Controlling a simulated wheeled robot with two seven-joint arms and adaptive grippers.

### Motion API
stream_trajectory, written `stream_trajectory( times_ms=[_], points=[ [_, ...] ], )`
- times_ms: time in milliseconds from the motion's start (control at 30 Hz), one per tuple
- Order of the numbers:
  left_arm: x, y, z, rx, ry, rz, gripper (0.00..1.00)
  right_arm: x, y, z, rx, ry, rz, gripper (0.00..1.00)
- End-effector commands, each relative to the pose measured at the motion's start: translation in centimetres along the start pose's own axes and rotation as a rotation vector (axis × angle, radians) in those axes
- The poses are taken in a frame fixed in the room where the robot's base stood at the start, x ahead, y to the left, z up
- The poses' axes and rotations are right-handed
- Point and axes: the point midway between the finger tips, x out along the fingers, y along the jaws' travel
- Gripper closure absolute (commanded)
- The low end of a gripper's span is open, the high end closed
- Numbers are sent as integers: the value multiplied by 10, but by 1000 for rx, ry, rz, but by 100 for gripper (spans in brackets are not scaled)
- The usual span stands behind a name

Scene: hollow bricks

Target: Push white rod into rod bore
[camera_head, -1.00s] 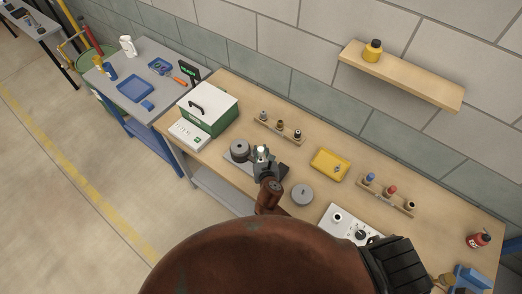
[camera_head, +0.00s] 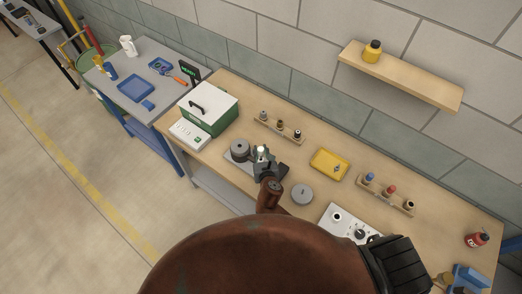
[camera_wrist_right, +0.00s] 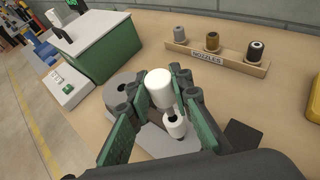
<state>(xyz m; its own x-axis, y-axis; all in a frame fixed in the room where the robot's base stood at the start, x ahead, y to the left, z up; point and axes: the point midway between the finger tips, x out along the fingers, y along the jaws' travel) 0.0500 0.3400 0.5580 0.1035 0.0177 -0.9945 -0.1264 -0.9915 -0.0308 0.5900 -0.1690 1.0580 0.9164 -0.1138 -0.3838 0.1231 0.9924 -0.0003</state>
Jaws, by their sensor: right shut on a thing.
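The white rod (camera_wrist_right: 159,84) stands between the fingers of my right gripper (camera_wrist_right: 161,95) in the right wrist view. The gripper is shut on it, and the rod's white top (camera_head: 261,149) also shows in the head view above the right gripper (camera_head: 264,164). Just below the rod in the wrist view is a small white cylinder (camera_wrist_right: 178,131) with a dark opening in its top, apparently the rod bore. Whether the rod's lower end touches it I cannot tell. A grey plate (camera_wrist_right: 160,144) lies underneath. My left gripper is not in view.
A grey round disc (camera_head: 239,147) stands close left of the gripper, another (camera_head: 302,194) to its right. A nozzle rack (camera_head: 279,130) and yellow tray (camera_head: 330,163) lie behind. A green-and-white box (camera_head: 208,106) is further left. A control panel (camera_head: 347,225) is at right front.

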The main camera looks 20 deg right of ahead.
Motion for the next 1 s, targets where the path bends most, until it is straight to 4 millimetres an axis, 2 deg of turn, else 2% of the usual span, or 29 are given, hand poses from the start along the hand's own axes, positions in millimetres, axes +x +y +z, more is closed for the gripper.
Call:
stream_trajectory(
  times_ms=[1000],
  points=[
    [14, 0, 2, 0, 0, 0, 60, 9, 0, -21, -1, -1, 0, 100]
  ],
)
